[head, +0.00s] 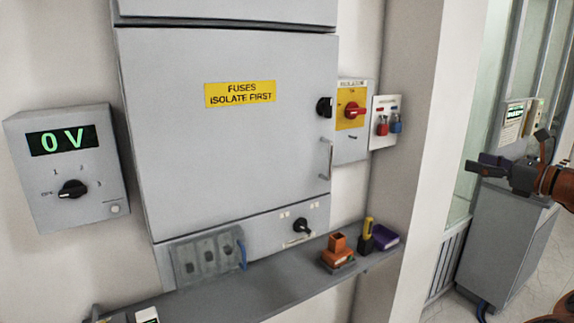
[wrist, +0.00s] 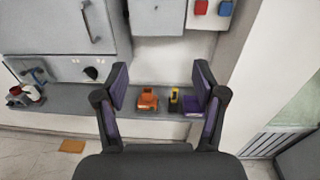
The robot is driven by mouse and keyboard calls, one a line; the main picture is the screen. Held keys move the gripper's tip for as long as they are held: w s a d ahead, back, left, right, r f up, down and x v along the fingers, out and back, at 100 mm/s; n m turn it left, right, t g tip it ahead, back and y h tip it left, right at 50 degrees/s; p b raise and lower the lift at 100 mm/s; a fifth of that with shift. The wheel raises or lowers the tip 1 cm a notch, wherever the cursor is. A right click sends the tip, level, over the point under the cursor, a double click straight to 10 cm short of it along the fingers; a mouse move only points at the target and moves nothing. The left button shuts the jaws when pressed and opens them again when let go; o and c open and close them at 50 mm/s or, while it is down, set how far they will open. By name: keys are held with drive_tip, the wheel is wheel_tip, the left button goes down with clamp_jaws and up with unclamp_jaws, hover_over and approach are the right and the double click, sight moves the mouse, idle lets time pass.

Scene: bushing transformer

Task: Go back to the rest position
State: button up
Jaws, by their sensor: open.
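My gripper (head: 492,169) shows at the right of the head view, at the end of my orange and black arm. In the wrist view my gripper (wrist: 160,88) is open, its two dark fingers with purple pads spread wide apart. Nothing is between the pads at the fingers' own depth. Beyond them, on the grey shelf (wrist: 70,100), are an orange object (wrist: 147,101), a yellow and black tool (wrist: 174,98) and a purple item (wrist: 192,103). The gripper is well clear of the shelf.
The grey cabinet (head: 230,140), marked "FUSES ISOLATE FIRST", is closed. A meter box (head: 70,165) reads 0 V. A red rotary isolator (head: 353,110) and red and blue padlocks (head: 389,126) hang right of it. A grey floor cabinet (head: 500,235) stands behind my gripper.

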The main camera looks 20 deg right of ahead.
drive_tip(key=w+a+n+g+y, duration=0.35)
drive_tip(key=a+n, duration=0.25)
drive_tip(key=a, duration=0.9)
drive_tip(key=s+a+f+n+g, duration=0.2)
drive_tip(key=a+f+n+g, duration=0.15)
drive_tip(key=a, duration=0.55)
drive_tip(key=s+a+f+n+g, duration=0.2)
drive_tip(key=a+f+n, duration=0.15)
drive_tip(key=a, duration=0.65)
drive_tip(key=s+a+f+n+g, duration=0.2)
drive_tip(key=a+n+g, duration=0.15)
drive_tip(key=a, duration=0.55)
drive_tip(key=s+a+f+n+g+h, duration=0.2)
drive_tip(key=s+a+f+n, duration=0.15)
drive_tip(key=s+f, duration=0.2)
drive_tip(key=s+a+f+n+g+h, duration=0.2)
drive_tip(key=s+a+f+n, duration=0.15)
drive_tip(key=s, duration=0.35)
drive_tip(key=s+d+f+n+g+h, duration=0.1)
drive_tip(key=s+d+f+n+h, duration=0.1)
drive_tip(key=s, duration=0.6)
drive_tip(key=s+d+f+n+g+h, duration=0.1)
drive_tip(key=s+d+f+n+h, duration=0.2)
drive_tip(key=s+f+n, duration=0.3)
drive_tip(key=shift+s+d+f, duration=0.45)
drive_tip(key=shift+s+f, duration=0.3)
drive_tip(key=shift+s, duration=0.2)
drive_tip(key=shift+h, duration=0.25)
drive_tip(key=shift+c, duration=0.3)
